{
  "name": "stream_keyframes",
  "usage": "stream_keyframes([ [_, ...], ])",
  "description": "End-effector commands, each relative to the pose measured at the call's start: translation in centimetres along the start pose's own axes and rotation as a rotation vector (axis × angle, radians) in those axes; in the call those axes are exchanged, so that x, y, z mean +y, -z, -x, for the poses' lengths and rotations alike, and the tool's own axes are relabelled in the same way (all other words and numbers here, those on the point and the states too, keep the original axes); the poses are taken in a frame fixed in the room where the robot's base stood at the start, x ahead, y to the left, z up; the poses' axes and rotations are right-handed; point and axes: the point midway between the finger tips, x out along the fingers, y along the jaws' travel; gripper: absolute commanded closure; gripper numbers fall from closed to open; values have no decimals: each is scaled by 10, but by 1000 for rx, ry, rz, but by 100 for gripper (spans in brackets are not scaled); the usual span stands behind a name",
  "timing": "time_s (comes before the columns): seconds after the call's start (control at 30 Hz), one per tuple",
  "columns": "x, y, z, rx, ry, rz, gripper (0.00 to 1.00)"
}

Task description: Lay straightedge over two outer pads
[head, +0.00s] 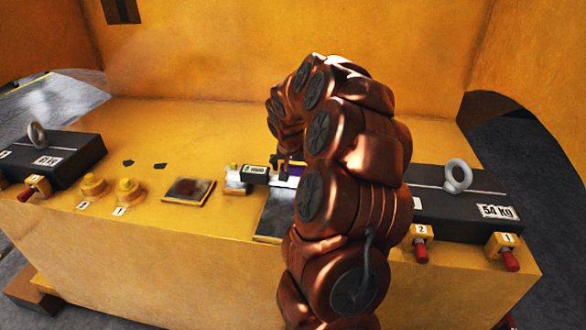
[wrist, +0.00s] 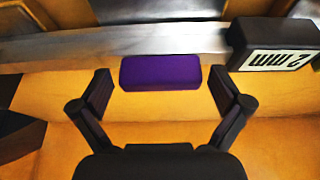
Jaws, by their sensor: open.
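The straightedge is a long silver bar (wrist: 60,47) with a purple grip block (wrist: 160,73) on its near side. In the wrist view my gripper (wrist: 160,84) is open, one finger on each side of the purple block, with gaps showing at both sides. A black block marked "2 mm" (wrist: 275,45) sits at the bar's right.
Black weights stand at left (head: 65,158) and right (head: 465,205), each with a ring on top. Yellow knobs (head: 128,189) and red-tipped fittings (head: 421,245) line the front edge. A yellow wall (head: 250,50) rises behind. Open yellow surface (head: 190,130) lies behind the pads.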

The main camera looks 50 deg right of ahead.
Motion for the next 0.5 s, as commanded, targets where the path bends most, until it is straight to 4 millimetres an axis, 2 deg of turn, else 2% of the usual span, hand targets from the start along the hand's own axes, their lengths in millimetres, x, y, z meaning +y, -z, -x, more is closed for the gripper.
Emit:
stream_keyframes([
  [0.3,0,1,4,1,1,0,0],
  [0.5,-1,0,28,5,4,0,0],
])
